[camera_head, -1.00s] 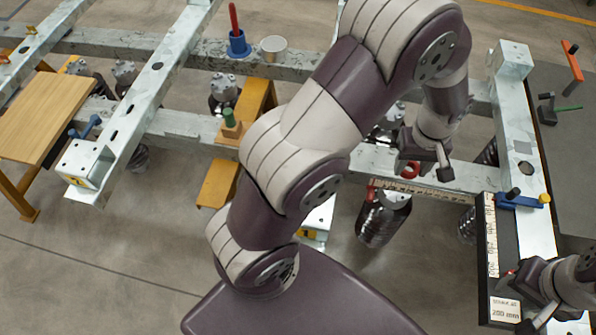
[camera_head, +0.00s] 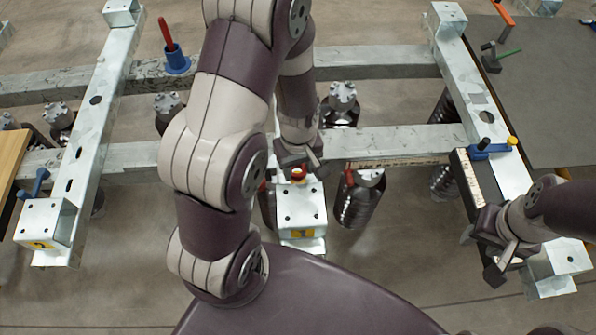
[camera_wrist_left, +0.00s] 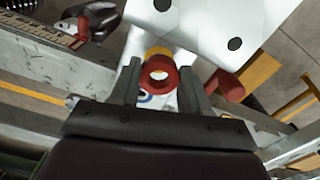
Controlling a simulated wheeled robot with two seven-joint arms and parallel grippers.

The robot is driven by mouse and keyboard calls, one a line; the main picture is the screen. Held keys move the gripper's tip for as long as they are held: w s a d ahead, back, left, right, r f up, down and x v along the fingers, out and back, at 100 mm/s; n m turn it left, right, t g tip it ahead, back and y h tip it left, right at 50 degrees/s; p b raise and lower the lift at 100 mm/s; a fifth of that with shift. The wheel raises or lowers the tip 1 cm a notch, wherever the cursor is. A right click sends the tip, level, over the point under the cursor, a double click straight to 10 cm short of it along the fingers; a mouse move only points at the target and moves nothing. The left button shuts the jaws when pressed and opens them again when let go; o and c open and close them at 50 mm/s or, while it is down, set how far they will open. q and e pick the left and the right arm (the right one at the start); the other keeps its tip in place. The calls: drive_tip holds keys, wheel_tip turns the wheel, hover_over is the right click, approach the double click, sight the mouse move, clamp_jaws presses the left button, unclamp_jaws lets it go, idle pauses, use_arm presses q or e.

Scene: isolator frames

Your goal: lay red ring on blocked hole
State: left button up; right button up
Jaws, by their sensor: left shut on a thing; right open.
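The red ring (camera_head: 299,173) is between the fingers of my left gripper (camera_head: 298,164), which is shut on it. In the left wrist view the ring (camera_wrist_left: 158,76) sits between the two fingertips, with its opening facing the camera. The ring is over or just beside the far edge of a galvanized bracket (camera_head: 302,213) with several dark holes and a yellow label; I cannot tell whether they touch. The bracket's plate (camera_wrist_left: 205,25) also shows in the left wrist view. I cannot tell which hole is blocked. My right gripper (camera_head: 497,262) is open at the lower right.
A long crossbeam (camera_head: 385,143) runs behind the bracket. A dark ribbed cylinder (camera_head: 358,203) hangs to its right. A red rod (camera_wrist_left: 228,86) stands close to the left fingers. A blue cup with a red handle (camera_head: 175,60) stands on the rear beam.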

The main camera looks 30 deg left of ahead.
use_arm(q)
drive_tip(key=shift+f, duration=1.3)
drive_tip(key=shift+f, duration=0.15)
drive_tip(key=o, duration=1)
drive_tip(key=shift+o, duration=0.2)
